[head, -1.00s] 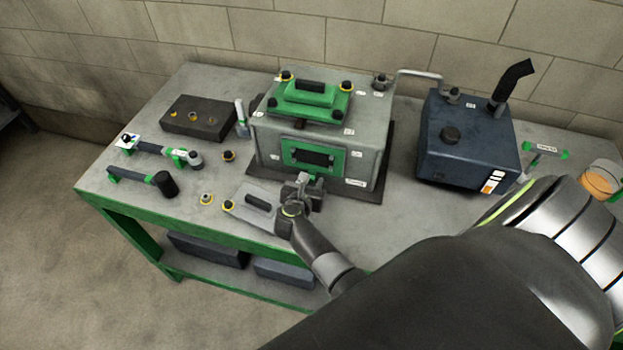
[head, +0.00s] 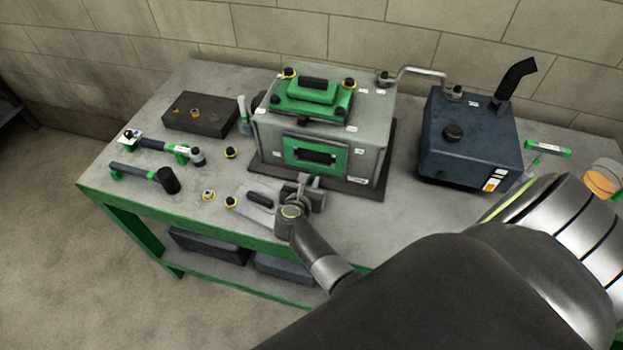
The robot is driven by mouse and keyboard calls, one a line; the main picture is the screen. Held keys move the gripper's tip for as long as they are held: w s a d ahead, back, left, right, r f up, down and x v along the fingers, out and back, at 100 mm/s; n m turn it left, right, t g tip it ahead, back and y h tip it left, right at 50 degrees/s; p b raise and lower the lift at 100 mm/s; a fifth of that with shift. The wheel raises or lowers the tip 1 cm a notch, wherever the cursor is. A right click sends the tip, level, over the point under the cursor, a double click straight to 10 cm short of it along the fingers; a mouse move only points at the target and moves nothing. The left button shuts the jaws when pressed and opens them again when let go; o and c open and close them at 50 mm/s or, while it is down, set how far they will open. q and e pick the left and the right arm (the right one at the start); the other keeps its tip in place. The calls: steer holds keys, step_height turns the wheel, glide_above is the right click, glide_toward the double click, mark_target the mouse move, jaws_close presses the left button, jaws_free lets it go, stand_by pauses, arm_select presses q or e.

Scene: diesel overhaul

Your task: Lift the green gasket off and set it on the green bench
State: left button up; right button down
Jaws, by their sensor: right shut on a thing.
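The green gasket (head: 288,154) is a rectangular frame around a dark opening, at the front face of the grey engine block (head: 378,140). My right gripper (head: 309,181) is at the gasket's lower edge, in front of the block, and is shut on the gasket. The fingertips are small here and partly merge with the gasket's bottom edge. Whether the gasket still touches the block face cannot be told. The green bench (head: 125,222) has a green frame and a grey top, and the block stands on it. My left gripper is not in view.
A grey cover plate with a dark handle (head: 259,198) lies left of my gripper. Several bolts and green-marked tools (head: 143,174) lie on the left, near a dark tray (head: 200,122). A dark blue tank (head: 466,145) stands right of the block. Bare bench top lies between the tools.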

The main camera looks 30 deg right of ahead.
steer(key=shift+s+a, duration=0.4)
steer(key=shift+a, duration=0.05)
steer(key=shift+s+a, duration=0.65)
steer(key=shift+a, duration=0.15)
steer(key=shift+s+a, duration=0.3)
